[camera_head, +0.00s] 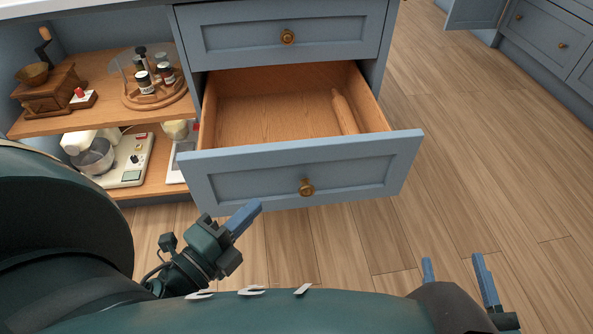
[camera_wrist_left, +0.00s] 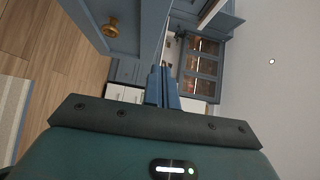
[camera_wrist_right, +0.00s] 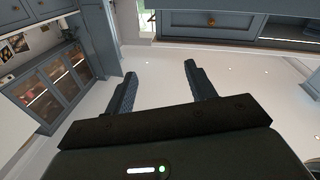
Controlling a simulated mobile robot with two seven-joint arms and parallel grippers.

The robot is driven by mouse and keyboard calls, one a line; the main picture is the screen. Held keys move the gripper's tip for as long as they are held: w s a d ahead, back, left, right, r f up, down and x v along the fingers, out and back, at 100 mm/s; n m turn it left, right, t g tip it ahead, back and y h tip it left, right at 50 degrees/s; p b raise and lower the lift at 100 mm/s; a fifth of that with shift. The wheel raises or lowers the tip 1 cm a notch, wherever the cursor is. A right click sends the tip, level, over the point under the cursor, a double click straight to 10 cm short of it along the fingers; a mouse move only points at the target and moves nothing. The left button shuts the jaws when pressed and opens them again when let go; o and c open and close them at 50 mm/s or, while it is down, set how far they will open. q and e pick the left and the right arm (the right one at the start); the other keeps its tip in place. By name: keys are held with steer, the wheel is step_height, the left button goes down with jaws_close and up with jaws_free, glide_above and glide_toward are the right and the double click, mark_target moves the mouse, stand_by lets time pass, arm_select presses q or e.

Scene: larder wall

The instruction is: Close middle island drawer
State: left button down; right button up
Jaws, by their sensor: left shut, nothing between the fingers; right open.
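The middle island drawer (camera_head: 300,174) is pulled out, with a blue-grey front, a brass knob (camera_head: 306,187) and a wooden inside. A wooden rolling pin (camera_head: 344,112) lies inside it along the right. My left gripper (camera_head: 254,206) is shut and empty, just in front of the drawer front's lower edge, left of the knob; I cannot tell if it touches. Its closed fingers show in the left wrist view (camera_wrist_left: 163,72). My right gripper (camera_head: 455,263) is open and empty, lower right of the drawer and apart from it; its spread fingers show in the right wrist view (camera_wrist_right: 159,76).
The upper drawer (camera_head: 240,37) above is shut. Open shelves (camera_head: 110,113) at left hold a grinder (camera_head: 55,92), a turntable with jars (camera_head: 155,92) and a mixer (camera_head: 90,150). Wooden floor (camera_head: 470,170) to the right is clear. More cabinets (camera_head: 545,38) stand at far right.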

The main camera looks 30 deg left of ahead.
arm_select(q)
steer(key=p, duration=0.5)
glide_toward(295, 149)
steer(key=w+d, duration=0.2)
steer(key=d, duration=0.1)
steer(key=w, duration=0.1)
steer(key=w+a, duration=0.1)
steer(key=w, duration=0.1)
steer(key=shift+a, duration=0.1)
steer(key=shift+w+a+f, duration=0.1)
steer(key=shift+w+a, duration=0.2)
steer(key=shift+w, duration=0.1)
arm_select(e)
steer(key=shift+s+d+f+m+g+h, duration=0.1)
steer(key=shift+d+m+g+h, duration=0.5)
steer(key=shift+g, duration=0.25)
steer(key=shift+s+d+f+m+g+h, duration=0.1)
steer(key=shift+d+m+g+h, duration=0.25)
steer(key=shift+g+h, duration=0.45)
steer(key=shift+a+r, duration=0.1)
